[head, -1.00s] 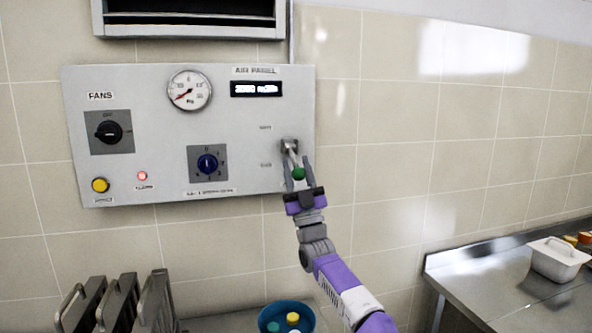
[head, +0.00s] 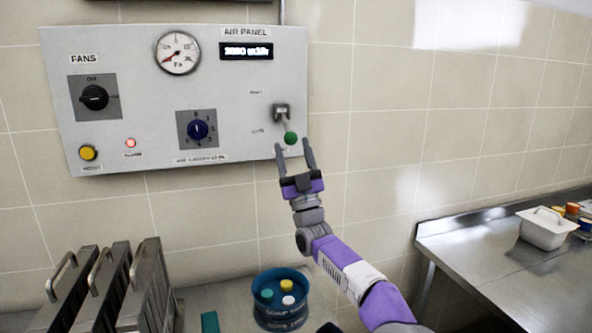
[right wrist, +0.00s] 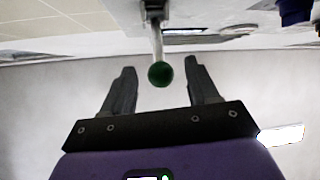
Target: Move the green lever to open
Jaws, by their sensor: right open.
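The green lever (head: 290,137) is a metal stem with a green ball knob at the right side of the grey air panel (head: 160,105). It points downward, towards the lower of two small labels that are too blurred to read. My right gripper (head: 293,152) is open just below the knob. In the right wrist view the green knob (right wrist: 160,74) shows between the tips of the two spread fingers (right wrist: 160,82), touching neither. My left gripper is not in view.
The panel also bears a gauge (head: 177,53), a fans switch (head: 94,97), a blue dial (head: 198,129) and a yellow button (head: 88,153). A blue tub (head: 281,312) with coloured pieces stands below. A steel counter (head: 490,255) with a white container (head: 545,230) is at right.

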